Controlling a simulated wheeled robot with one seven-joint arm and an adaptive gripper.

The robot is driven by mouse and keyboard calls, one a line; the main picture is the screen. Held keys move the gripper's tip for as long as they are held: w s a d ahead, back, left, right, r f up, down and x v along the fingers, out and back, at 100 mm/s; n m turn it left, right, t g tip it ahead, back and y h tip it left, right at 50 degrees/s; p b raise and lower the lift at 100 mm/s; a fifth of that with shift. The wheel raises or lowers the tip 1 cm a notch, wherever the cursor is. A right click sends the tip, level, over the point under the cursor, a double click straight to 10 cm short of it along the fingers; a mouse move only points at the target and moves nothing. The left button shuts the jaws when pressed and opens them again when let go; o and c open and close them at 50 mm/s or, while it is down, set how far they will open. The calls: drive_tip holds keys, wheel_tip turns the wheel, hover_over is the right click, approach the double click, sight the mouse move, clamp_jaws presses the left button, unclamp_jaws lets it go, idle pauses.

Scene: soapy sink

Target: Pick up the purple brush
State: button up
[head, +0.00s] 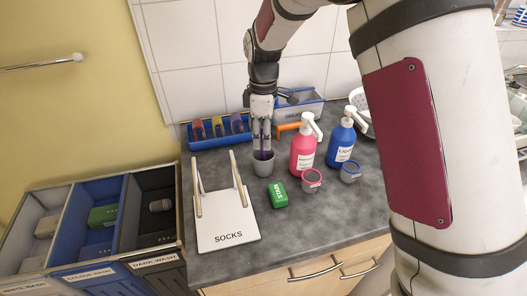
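A small purple piece (263,155), perhaps the purple brush, shows at the mouth of a grey cup (263,166) on the counter. Most of it is hidden by the cup and my fingers. My gripper (262,148) points straight down over this cup, with its fingertips at or just inside the rim, around or beside the purple piece. The fingers are close together, but I cannot tell whether they grip it. Another purple item (237,123) sits in the right part of the blue tray (205,143) by the wall; its shape is too small to tell.
A pink pump bottle (303,152) and a blue one (341,144) stand right of the cup. A green block (278,194) and a grey-pink cup (311,181) are in front. A white SOCKS board (223,219) with upright prongs stands left. Laundry bins (88,226) adjoin the counter.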

drive_tip(key=shift+c, duration=0.2)
clamp_jaws()
